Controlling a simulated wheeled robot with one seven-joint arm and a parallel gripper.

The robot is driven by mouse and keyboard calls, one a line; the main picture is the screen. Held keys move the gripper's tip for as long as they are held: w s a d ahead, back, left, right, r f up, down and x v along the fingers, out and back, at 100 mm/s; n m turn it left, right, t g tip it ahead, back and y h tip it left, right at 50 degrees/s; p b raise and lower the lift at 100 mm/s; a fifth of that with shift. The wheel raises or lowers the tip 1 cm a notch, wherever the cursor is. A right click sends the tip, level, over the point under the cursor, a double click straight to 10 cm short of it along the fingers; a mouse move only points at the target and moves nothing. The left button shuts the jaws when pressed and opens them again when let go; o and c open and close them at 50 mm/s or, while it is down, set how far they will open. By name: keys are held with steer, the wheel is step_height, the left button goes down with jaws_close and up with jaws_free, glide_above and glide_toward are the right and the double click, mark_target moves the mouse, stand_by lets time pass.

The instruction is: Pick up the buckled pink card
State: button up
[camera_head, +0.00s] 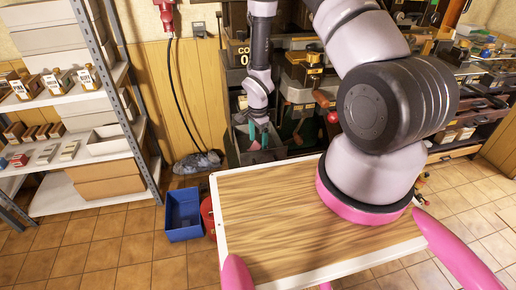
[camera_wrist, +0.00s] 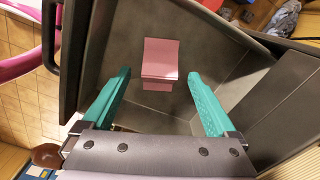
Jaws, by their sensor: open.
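The buckled pink card (camera_wrist: 160,60) lies inside a dark grey open bin (camera_wrist: 225,30) in the wrist view. A crease crosses it, and its lower part sits at a different angle from its upper part. My gripper (camera_wrist: 160,85) has two teal fingers spread wide, one on each side of the card's near end, with nothing between them held. In the head view my gripper (camera_head: 258,136) points down into the grey bin (camera_head: 262,156) at the machine's front. The card cannot be made out clearly there. Whether the fingertips touch the bin floor cannot be told.
The bin's walls stand close around my gripper. A wooden table (camera_head: 290,215) with a white rim stands before the machine. A blue crate (camera_head: 183,215) is on the tiled floor, and shelves (camera_head: 75,130) stand at the left. A dark bundle (camera_head: 197,162) lies by the wall.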

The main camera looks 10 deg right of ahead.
step_height(320, 180, down, 2)
steer(key=shift+c, duration=0.3)
steer(key=c, duration=1.3)
steer(key=shift+r, duration=0.1)
steer(key=shift+c, duration=0.2)
